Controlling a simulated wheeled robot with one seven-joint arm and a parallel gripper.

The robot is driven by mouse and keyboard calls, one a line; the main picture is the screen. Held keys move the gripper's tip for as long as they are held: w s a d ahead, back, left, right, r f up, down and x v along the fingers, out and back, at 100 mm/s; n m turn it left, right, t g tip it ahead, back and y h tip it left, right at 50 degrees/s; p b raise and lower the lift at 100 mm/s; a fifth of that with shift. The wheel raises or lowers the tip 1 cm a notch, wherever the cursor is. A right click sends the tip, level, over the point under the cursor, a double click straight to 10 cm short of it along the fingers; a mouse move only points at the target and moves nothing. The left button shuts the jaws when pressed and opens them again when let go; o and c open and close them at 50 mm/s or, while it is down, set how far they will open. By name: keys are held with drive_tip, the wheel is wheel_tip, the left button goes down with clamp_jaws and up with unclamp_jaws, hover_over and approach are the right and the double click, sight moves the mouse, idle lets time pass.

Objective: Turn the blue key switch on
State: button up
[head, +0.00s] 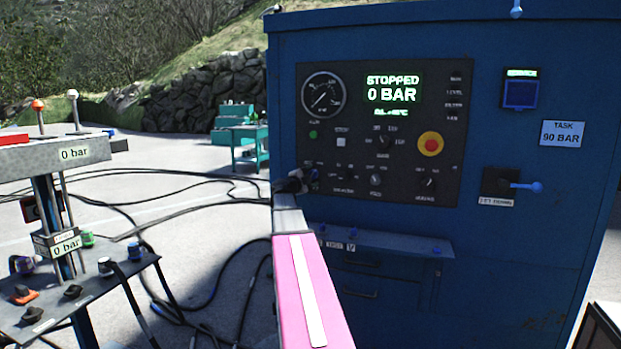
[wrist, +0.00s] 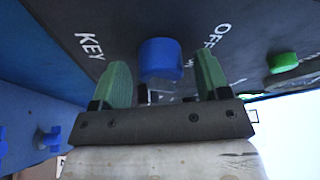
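The blue key switch (wrist: 160,60) is a short round knob on the dark panel, between the words KEY and OFF in the wrist view. My gripper (wrist: 163,78) has its two green fingers apart, one on each side of the knob, with a visible gap on both sides. The fingers point toward the panel. In the head view my gripper (head: 294,182) is at the lower left corner of the control panel (head: 460,150). It largely hides the switch there. The panel's display (head: 392,88) reads STOPPED, 0 BAR.
A green button (wrist: 283,62) sits right of the switch. The panel also has a gauge (head: 323,95), a red emergency stop (head: 431,143) and several black knobs. A shelf (head: 390,241) juts out below. At left stands a table (head: 100,295) with fittings; cables lie on the ground.

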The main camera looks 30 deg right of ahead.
drive_tip(key=v, duration=1)
drive_tip(key=shift+a, duration=0.35)
drive_tip(key=shift+s, duration=0.15)
